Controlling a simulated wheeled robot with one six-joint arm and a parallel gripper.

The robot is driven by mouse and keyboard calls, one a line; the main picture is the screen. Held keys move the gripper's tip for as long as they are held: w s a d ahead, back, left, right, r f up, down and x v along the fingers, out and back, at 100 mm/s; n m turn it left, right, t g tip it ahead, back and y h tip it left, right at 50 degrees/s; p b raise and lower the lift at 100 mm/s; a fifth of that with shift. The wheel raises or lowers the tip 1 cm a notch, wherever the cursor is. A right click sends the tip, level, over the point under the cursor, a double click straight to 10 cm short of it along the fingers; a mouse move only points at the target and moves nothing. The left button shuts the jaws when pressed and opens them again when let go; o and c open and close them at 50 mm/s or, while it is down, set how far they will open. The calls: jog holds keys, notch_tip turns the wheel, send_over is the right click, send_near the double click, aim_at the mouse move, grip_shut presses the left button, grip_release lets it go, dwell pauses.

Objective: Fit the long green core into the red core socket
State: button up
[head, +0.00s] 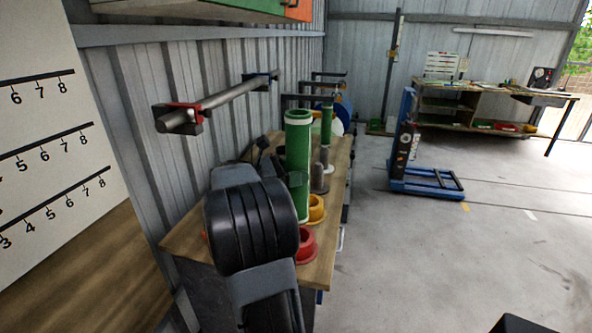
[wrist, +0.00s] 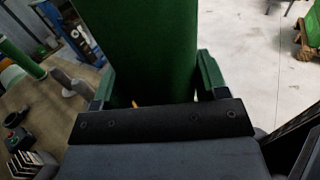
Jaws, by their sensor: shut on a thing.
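The long green core (head: 298,145), an upright tube with pale end rims, is held in my gripper (head: 297,181). In the wrist view the same green core (wrist: 155,45) fills the space between the two fingers. Its lower end shows just left of the yellow socket (head: 316,209); I cannot tell whether it touches the bench. The red core socket (head: 308,247) sits near the bench's front end, below and slightly right of the core in the head view. My arm hides its left part. I cannot make out the red socket in the wrist view.
A second, thinner green core (head: 326,127) stands farther back on the bench (head: 322,273), near grey spindles (head: 320,177). The floor (head: 440,245) to the right is clear, with a blue lifter (head: 425,183) beyond.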

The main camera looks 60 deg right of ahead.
aim_at(296, 188)
jog(key=shift+r+p, duration=0.35)
jog(key=shift+r, duration=0.05)
jog(key=shift+f+b, duration=1.6)
jog(key=shift+f, duration=1.5)
jog(key=shift+p, duration=1.2)
notch_tip(296, 188, down, 7)
jog(key=b, duration=0.3)
dwell(1.8)
jog(key=o, duration=1.4)
jog(key=shift+c, duration=0.2)
